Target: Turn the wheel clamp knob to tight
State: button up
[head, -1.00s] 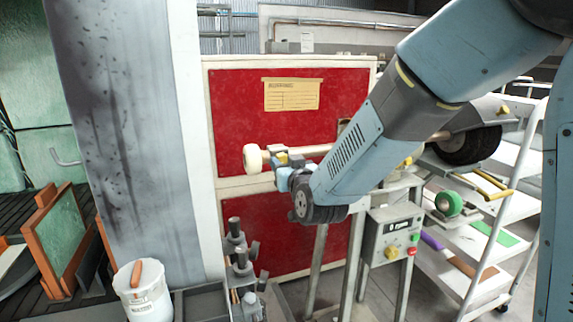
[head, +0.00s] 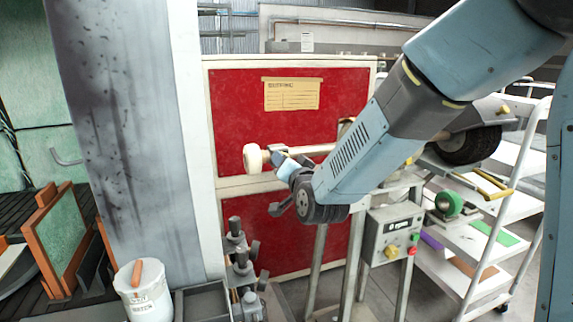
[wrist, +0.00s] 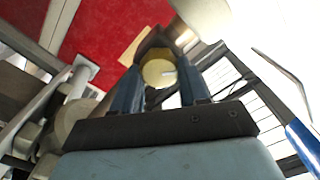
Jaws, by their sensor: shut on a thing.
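The wheel clamp knob (wrist: 158,73) is a round yellow knob with a pale mark on its face, seen between my fingers in the wrist view. My gripper (head: 281,160) is shut on it, one blue finger on each side. In the head view my fingers and wrist hide the knob. They are just right of the white buffing wheel (head: 252,158), at the left end of a pale shaft (head: 318,150). I cannot tell how tight the knob is.
A control box (head: 393,238) with a yellow dial and red button stands below right. A dark wheel (head: 470,147) sits at the machine's right end. A shelf trolley (head: 500,270) is at right. A white bucket (head: 145,295) stands at front left, near a grey column (head: 130,130).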

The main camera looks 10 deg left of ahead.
jog(key=m, duration=1.9)
jog(key=f+m, duration=0.1)
jog(key=m, duration=0.8)
jog(key=shift+m, duration=0.4)
jog(key=o, duration=1.1)
jog(key=shift+r, duration=0.1)
jog(key=shift+c, duration=0.2)
jog(key=shift+s, duration=0.15)
